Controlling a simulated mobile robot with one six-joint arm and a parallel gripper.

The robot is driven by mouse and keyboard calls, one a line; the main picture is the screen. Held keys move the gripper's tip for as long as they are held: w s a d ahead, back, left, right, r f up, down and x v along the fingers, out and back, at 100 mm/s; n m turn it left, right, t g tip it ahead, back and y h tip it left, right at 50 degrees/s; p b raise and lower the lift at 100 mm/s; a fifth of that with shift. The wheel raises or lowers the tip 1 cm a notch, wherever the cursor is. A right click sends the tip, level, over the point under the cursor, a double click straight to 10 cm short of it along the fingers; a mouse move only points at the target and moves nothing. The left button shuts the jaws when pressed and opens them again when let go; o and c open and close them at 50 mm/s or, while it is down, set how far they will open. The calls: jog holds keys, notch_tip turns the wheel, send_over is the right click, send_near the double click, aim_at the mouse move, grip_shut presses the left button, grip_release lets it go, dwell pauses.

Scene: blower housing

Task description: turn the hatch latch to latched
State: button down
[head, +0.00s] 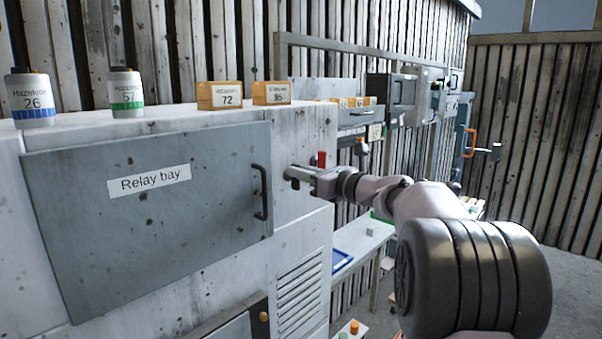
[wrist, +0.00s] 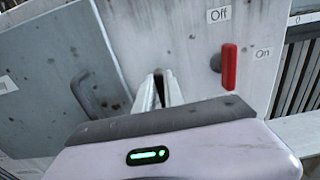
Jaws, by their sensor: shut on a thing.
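The hatch is a grey door labelled "Relay bay" (head: 90,215) on the front of a white cabinet, with a dark handle (head: 261,190) near its right edge. It looks closed against the cabinet, and it also shows in the wrist view (wrist: 50,70). My gripper (head: 296,174) is at the cabinet front just right of the door. In the wrist view its fingers (wrist: 158,92) are close together on a small dark piece, which appears to be the hatch latch (wrist: 159,76). The fingers hide most of the latch, so I cannot tell which way it points.
A red switch lever (wrist: 229,67) stands right of my fingers, between "Off" and "On" labels. Two canisters (head: 127,91) and two orange boxes (head: 272,93) stand on the cabinet top. A shelf (head: 365,240) is beyond the cabinet's right side.

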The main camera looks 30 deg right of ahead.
jog(key=shift+f, duration=0.15)
jog(key=n+b, duration=0.4)
jog(key=a+f+n+b, duration=0.1)
jog(key=n+b, duration=0.8)
jog(key=shift+s+a+f+n+b, duration=0.25)
jog(key=shift+n+b, duration=0.05)
jog(key=shift+b, duration=0.05)
jog(key=n+b, duration=0.3)
jog(key=n, duration=0.1)
jog(key=shift+f, duration=0.1)
jog(key=shift+n, duration=0.3)
jog(key=c, duration=1.4)
grip_release()
jog(key=shift+c, duration=0.2)
